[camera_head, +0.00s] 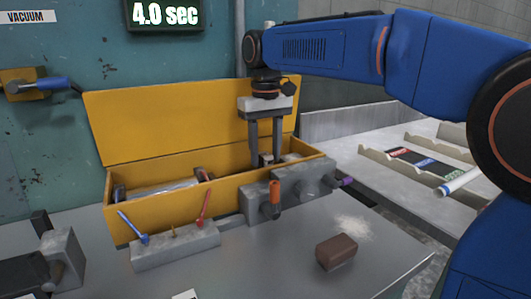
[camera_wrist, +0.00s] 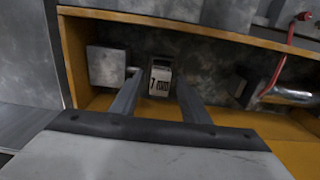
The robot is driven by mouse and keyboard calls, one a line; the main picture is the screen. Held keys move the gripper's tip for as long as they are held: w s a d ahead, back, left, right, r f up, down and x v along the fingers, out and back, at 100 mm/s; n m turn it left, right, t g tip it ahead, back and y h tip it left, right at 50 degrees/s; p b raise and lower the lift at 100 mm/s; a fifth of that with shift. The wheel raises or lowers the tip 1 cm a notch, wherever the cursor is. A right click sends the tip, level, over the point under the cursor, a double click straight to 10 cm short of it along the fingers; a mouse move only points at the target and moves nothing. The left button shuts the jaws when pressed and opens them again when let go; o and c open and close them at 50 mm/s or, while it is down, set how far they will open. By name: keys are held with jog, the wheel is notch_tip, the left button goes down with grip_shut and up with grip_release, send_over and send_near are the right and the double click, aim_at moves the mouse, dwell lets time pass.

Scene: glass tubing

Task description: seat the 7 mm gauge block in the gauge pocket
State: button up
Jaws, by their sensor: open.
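The 7 mm gauge block (camera_wrist: 160,80) shows in the wrist view as a small block with a pale "7 mm" label, inside the yellow box (camera_wrist: 215,32). My gripper (camera_wrist: 159,92) is open, pointing down, with one finger on each side of the block. I cannot tell whether either finger touches it. In the head view my gripper (camera_head: 265,163) reaches down into the right part of the yellow box (camera_head: 170,207), and the block is a small shape between the fingertips, partly hidden. I cannot make out the gauge pocket for certain in either view.
A grey block (camera_wrist: 106,66) sits in the box beside my left finger. The raised yellow lid (camera_head: 170,115) stands behind. Grey fixtures (camera_head: 290,190) with orange and purple knobs and a tool rack (camera_head: 175,247) stand in front. A brown block (camera_head: 336,251) lies on the bench.

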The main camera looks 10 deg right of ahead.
aim_at(265, 154)
notch_tip(265, 154, up, 13)
dwell(0.5)
